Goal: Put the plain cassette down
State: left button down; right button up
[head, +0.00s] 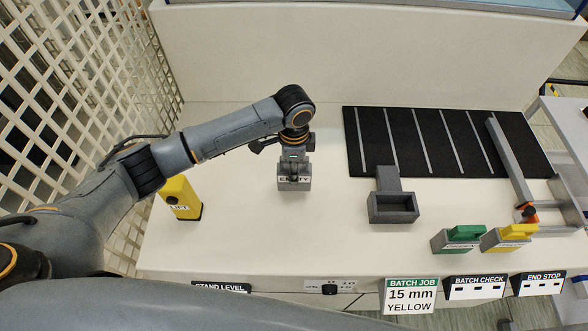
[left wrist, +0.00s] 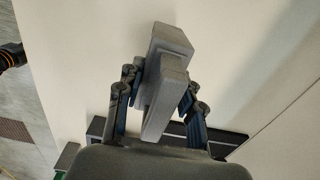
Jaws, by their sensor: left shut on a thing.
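The plain cassette (head: 294,183) is a grey block with a white label, apparently reading EMPTY, partly covered by a finger. In the left wrist view, the cassette (left wrist: 171,42) shows a grey body with a narrower grey handle. My left gripper (head: 294,160) is shut on that handle, a finger on each side; its fingers also show in the left wrist view (left wrist: 160,95). The cassette is upright over the bare white table left of the dark grey socket. I cannot tell whether its base touches the table. My right gripper is not in view.
The open dark grey socket (head: 393,221) stands right of the cassette. Green (head: 463,234) and yellow (head: 514,233) cassettes stand at front right. A black striped mat (head: 405,140) lies behind. A yellow LIFT block (head: 181,200) stands left. White table (head: 250,235) is clear around the cassette.

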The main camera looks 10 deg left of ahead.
pick_arm(q)
jog(key=shift+f, duration=0.75)
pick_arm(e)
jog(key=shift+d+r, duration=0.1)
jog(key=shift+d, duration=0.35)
pick_arm(q)
jog(key=shift+f, duration=0.2)
jog(key=c, duration=0.8)
grip_release()
jog(key=shift+c, duration=0.2)
notch_tip(320, 180, up, 12)
jog(key=shift+r+b, duration=0.2)
jog(key=shift+b, duration=0.5)
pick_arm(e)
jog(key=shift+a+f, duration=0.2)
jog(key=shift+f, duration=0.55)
pick_arm(q)
jog(key=shift+s+f, duration=0.1)
jog(key=shift+s, duration=0.05)
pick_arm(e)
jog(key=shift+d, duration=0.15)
